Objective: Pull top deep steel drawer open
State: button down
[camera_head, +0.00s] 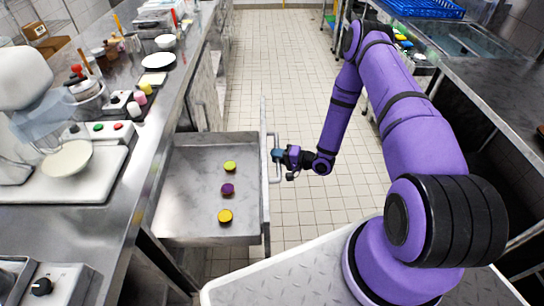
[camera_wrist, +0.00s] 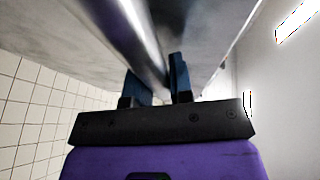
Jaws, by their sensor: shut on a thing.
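The deep steel drawer (camera_head: 185,215) is pulled out from under the left counter, and its inside shows in the head view. Three small round things lie in it: a yellow-green one (camera_head: 230,166), a purple one (camera_head: 228,189) and an orange-yellow one (camera_head: 225,216). The bar handle (camera_head: 273,176) is on the drawer's front, which faces right. My gripper (camera_head: 279,156) is at this handle, shut on it. In the wrist view the steel bar (camera_wrist: 140,35) runs between the blue fingers of my gripper (camera_wrist: 160,80), and the drawer front is behind it.
The left steel counter (camera_head: 120,215) carries a stand mixer (camera_head: 25,100), a white plate (camera_head: 158,62), bowls and bottles. A tiled aisle (camera_head: 270,70) runs clear between the counters. The right counter (camera_head: 490,80) has a sink and a blue crate (camera_head: 432,8).

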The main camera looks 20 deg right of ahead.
jog(key=c, duration=1)
grip_release()
jog(key=v, duration=1.1)
jog(key=shift+w, duration=0.1)
